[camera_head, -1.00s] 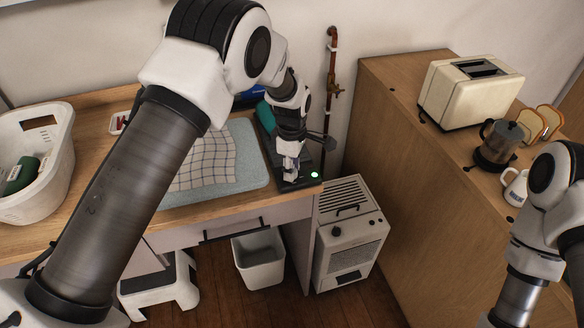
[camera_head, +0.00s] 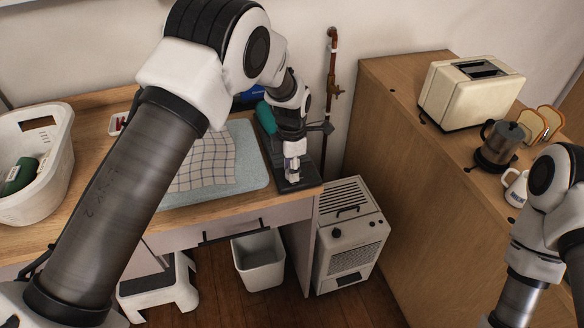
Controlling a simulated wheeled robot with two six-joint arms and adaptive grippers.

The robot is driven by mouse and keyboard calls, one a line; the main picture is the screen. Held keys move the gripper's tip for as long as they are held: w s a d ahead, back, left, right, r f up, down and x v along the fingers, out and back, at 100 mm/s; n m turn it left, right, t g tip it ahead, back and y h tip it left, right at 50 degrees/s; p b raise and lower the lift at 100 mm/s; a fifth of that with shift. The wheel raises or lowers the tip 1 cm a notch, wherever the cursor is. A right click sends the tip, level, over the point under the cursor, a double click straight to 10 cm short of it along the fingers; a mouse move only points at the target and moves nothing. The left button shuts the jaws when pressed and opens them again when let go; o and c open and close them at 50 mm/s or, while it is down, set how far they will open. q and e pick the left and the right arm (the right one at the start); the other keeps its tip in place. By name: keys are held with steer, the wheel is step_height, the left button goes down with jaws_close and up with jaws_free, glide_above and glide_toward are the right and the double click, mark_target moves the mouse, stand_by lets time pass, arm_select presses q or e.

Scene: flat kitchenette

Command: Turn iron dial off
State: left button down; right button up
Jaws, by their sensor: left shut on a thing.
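A dark iron station (camera_head: 308,178) sits at the right end of the wooden table. A teal iron (camera_head: 265,118) lies toward its back, partly hidden behind my left arm. My left gripper (camera_head: 292,174) reaches down from above onto the front part of the station. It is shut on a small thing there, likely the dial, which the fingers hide. No green light shows on the station. My right arm is at the right edge, and its gripper is out of view.
A light blue ironing pad with a checked cloth (camera_head: 207,164) lies left of the station. A white basket (camera_head: 60,140) stands at the far left. A heater (camera_head: 347,235) and a bin (camera_head: 259,262) stand below. The toaster (camera_head: 470,92) is on the right cabinet.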

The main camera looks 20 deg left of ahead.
arm_select(q)
steer(key=shift+s+f, duration=0.2)
steer(key=c, duration=0.8)
jaws_free()
steer(key=shift+o, duration=0.2)
steer(key=shift+w+a, duration=0.1)
steer(key=shift+a, duration=0.05)
steer(key=shift+r, duration=0.1)
steer(key=shift+r, duration=0.15)
step_height(320, 180, up, 12)
steer(key=shift+f, duration=0.2)
